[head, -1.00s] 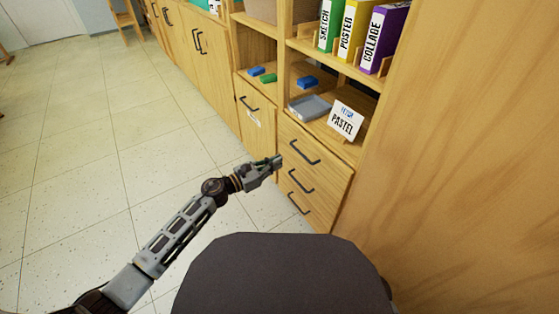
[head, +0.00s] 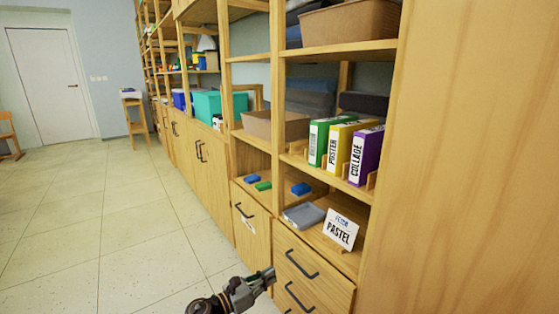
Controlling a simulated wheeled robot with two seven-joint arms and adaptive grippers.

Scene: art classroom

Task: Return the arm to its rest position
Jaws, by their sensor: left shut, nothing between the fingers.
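My left gripper (head: 262,280) shows at the bottom of the head view, in front of the lower drawers of the wooden shelf unit. It is shut and holds nothing. Only the gripper and its wrist show; the rest of my left arm is below the picture's edge. My right gripper is not in view.
The shelf unit (head: 279,130) carries green, yellow and purple binders (head: 366,155), a grey tray (head: 304,215), a "PASTEL" sign (head: 341,230) and blue and green blocks. A wooden panel (head: 470,160) fills the right side. Open tiled floor (head: 90,220) lies left.

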